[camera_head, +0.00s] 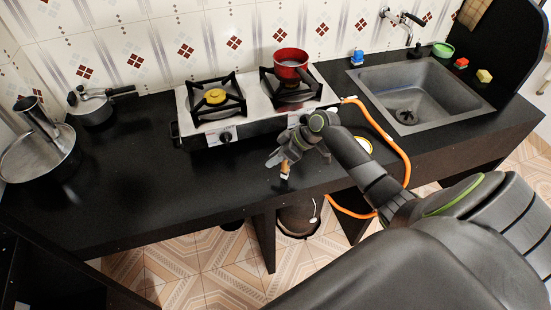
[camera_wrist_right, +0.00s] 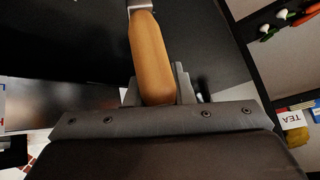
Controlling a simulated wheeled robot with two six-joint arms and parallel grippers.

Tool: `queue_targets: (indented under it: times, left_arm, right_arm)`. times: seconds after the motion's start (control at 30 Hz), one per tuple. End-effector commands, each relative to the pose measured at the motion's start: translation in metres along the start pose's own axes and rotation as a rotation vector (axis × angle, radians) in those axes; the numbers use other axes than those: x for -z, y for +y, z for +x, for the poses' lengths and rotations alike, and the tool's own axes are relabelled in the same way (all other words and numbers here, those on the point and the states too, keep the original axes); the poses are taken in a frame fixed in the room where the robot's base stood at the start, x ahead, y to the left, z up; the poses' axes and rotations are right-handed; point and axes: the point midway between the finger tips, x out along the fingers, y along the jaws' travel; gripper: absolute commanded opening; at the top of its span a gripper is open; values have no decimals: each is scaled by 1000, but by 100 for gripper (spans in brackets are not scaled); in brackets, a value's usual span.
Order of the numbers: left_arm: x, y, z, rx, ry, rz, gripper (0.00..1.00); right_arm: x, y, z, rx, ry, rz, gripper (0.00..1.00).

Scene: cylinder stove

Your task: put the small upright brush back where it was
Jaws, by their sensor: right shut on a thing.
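The small brush (camera_head: 285,171) is in my right gripper (camera_head: 281,160), over the front part of the black counter, in front of the stove. In the right wrist view its tan wooden handle (camera_wrist_right: 150,55) stands between the two fingers, which are shut on it. A metal collar shows at the far end of the handle; the bristles are out of that view. In the head view the brush is small and partly hidden by the gripper. I cannot tell whether it touches the counter. My left gripper is not in view.
The stove (camera_head: 255,107) holds a red pot (camera_head: 291,65) behind my gripper. An orange hose (camera_head: 398,150) loops over the counter's front edge. The sink (camera_head: 420,92) is on the right, pots (camera_head: 40,150) on the left. The counter (camera_head: 130,190) left of my gripper is clear.

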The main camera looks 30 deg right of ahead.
Motion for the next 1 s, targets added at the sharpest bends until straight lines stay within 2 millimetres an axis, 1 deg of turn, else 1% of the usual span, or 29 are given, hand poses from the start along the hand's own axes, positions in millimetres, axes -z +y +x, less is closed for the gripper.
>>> queue_targets:
  times: [0.13,0.43,0.47,0.6,0.63,0.87,0.93,1.0]
  left_arm:
    - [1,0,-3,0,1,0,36]
    - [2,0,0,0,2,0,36]
    - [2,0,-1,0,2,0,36]
    - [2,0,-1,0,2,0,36]
    - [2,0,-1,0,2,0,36]
    - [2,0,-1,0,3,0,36]
    - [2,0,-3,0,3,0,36]
    - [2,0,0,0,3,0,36]
  right_arm:
    - [-8,2,10,0,0,1,0]
    - [-9,2,11,0,0,-1,0]
    - [-9,2,11,0,0,-1,24]
    - [-9,2,11,0,0,-1,42]
    - [-9,2,11,0,0,-1,44]
    - [-8,2,10,0,0,-1,44]
    - [-7,2,9,0,0,-1,44]
    - [-9,3,5,-2,0,-3,44]
